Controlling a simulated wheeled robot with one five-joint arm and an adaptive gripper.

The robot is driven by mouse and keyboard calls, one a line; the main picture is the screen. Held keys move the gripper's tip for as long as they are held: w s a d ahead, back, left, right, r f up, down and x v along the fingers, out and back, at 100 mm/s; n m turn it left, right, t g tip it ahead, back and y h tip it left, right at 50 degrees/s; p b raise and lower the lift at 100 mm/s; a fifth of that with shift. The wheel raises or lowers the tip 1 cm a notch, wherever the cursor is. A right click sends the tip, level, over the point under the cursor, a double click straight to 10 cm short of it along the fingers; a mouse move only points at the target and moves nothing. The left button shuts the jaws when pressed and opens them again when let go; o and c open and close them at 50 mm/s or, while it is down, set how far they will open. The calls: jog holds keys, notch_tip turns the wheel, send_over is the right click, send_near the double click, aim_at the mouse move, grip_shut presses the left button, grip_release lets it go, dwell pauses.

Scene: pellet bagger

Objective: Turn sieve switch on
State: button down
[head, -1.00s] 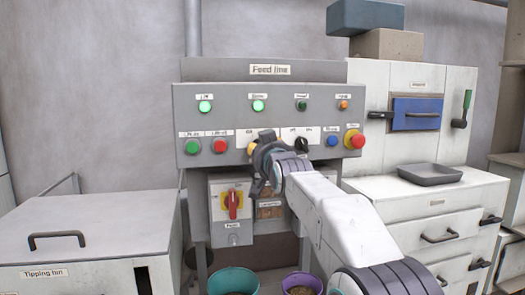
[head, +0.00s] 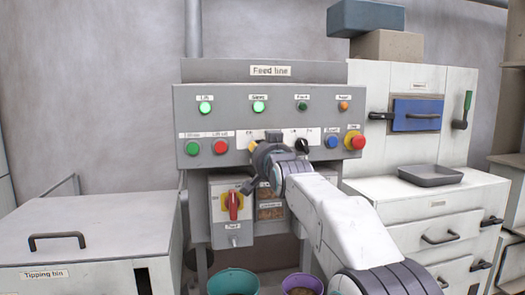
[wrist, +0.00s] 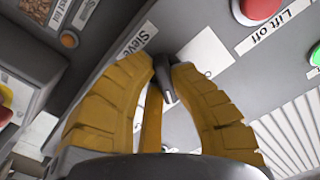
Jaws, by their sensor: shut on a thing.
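The feed line panel (head: 228,122) stands ahead in the head view. The sieve switch (wrist: 164,78) is a small dark knob beside a label reading "Sieve" in the wrist view. In the head view my gripper (head: 264,152) is against the lower row of controls and hides the switch. Part of the switch's pale plate shows beside it. Two green lamps (head: 205,107) (head: 258,107) in the upper row look lit.
A black selector knob (head: 302,146), a blue button (head: 332,142) and a red button (head: 357,142) sit right of my gripper. Green and red lift buttons (head: 220,147) are to its left. A red rotary handle (head: 234,205) is below. Buckets (head: 233,282) stand on the floor.

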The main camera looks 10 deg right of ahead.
jog(key=c, duration=1.1)
grip_release()
jog(key=shift+w+a+f, duration=0.15)
jog(key=shift+w+f, duration=0.05)
jog(key=shift+f, duration=0.05)
jog(key=shift+r, duration=0.1)
jog(key=s, duration=1.2)
jog(key=shift+s, duration=0.1)
